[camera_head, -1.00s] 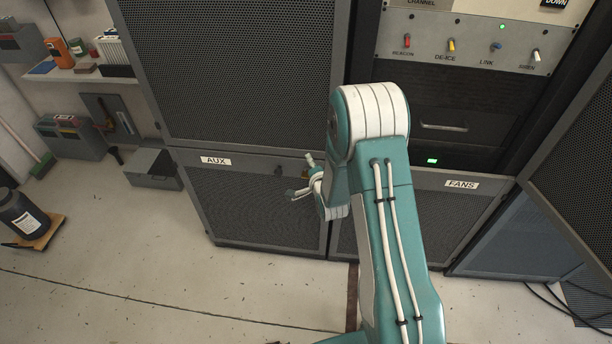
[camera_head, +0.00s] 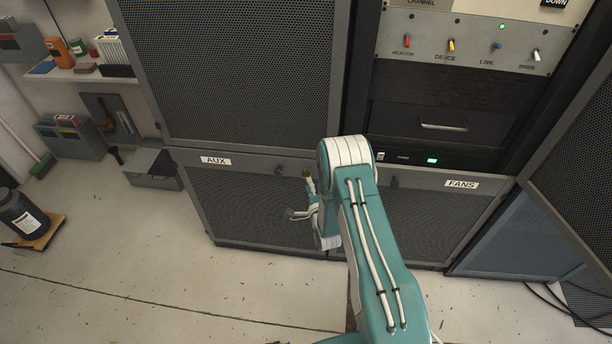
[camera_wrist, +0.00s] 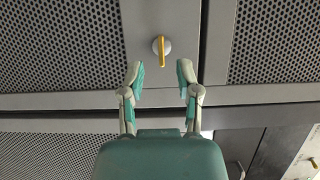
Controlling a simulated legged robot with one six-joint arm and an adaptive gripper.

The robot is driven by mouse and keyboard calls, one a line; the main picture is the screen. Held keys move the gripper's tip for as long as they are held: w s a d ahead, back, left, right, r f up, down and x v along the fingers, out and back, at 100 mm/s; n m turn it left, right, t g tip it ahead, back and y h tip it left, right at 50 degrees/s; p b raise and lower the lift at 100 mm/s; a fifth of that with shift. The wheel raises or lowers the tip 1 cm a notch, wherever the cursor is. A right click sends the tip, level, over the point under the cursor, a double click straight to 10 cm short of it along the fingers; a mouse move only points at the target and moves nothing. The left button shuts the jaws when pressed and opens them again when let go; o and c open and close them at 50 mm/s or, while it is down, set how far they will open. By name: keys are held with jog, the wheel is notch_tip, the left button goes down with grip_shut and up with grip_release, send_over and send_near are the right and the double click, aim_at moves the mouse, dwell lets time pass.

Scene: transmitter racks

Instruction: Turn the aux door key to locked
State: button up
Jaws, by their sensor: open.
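The aux door (camera_head: 245,205) is a low grey door with dark mesh and an AUX label (camera_head: 215,161). In the wrist view, a yellow key (camera_wrist: 161,50) stands upright in the picture in a round silver lock on a grey plate. My gripper (camera_wrist: 161,76) is open, its two fingertips apart and just below the key in the picture, one to each side. Nothing is between them. In the head view, my gripper (camera_head: 299,201) is at the right side of the aux door, partly hidden by my arm. A small orange-brown part shows above it; I cannot tell whether it is the key.
The FANS door (camera_head: 425,215) is to the right, with a dark knob near its top. A switch panel (camera_head: 470,45) is above. An open mesh door (camera_head: 580,150) stands at the far right. A grey box (camera_head: 153,168) sits left of the aux door. The floor in front is mostly clear.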

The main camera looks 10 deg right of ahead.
aim_at(306, 175)
jog(key=w, duration=0.5)
jog(key=shift+a, duration=0.1)
jog(key=shift+c, duration=0.3)
grip_shut()
